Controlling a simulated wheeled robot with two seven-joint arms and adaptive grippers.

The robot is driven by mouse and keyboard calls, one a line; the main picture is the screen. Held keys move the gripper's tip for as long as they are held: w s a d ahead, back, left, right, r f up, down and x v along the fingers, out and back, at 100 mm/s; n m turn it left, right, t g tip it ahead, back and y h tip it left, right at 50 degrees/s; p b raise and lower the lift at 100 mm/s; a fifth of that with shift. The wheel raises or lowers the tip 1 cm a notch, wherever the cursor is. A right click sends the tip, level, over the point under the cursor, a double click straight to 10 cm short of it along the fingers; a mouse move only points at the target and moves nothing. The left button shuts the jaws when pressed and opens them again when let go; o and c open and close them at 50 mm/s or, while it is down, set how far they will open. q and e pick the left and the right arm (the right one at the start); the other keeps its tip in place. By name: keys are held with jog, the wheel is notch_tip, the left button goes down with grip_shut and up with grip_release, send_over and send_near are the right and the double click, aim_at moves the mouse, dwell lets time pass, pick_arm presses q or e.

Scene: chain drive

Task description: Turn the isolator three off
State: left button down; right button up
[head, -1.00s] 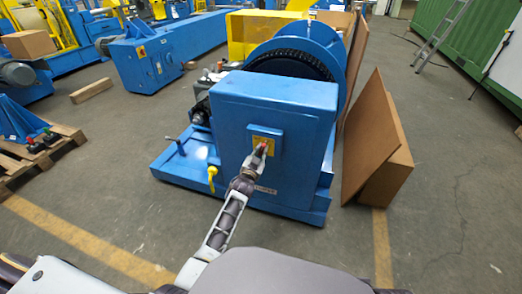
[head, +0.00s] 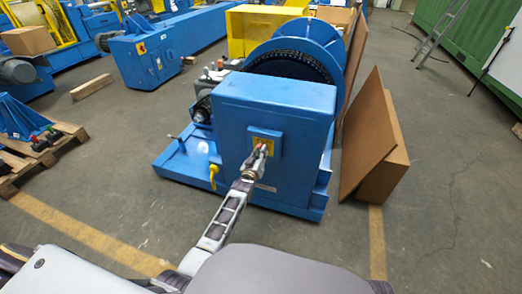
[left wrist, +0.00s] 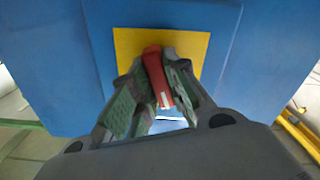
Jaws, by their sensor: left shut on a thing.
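The isolator is a red handle (left wrist: 157,75) on a yellow plate (left wrist: 127,42), set on the front of a blue machine housing (head: 290,110). In the head view the yellow plate (head: 264,136) is small and partly covered by my gripper. My left gripper (head: 260,158) reaches the plate from below. In the left wrist view its green-padded fingers (left wrist: 160,100) are on both sides of the red handle and closed on it. The handle looks nearly upright, with its top tilted slightly left. A label on the switch is not readable. My right gripper is not in view.
A yellow lever (head: 213,177) stands left of the housing on the blue base. Brown boards (head: 372,135) lean at the right. A pallet (head: 30,160) lies at the far left. The floor in front right is clear.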

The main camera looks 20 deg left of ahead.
pick_arm(q)
jog(key=n+p, duration=0.1)
jog(key=n, duration=0.1)
jog(key=shift+n, duration=1.6)
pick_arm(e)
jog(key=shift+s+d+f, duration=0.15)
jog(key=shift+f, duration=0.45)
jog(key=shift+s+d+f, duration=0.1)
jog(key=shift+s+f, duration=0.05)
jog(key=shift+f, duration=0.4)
pick_arm(q)
jog(key=c, duration=1.4)
grip_release()
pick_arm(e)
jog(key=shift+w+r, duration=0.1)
pick_arm(q)
jog(key=shift+s, duration=0.2)
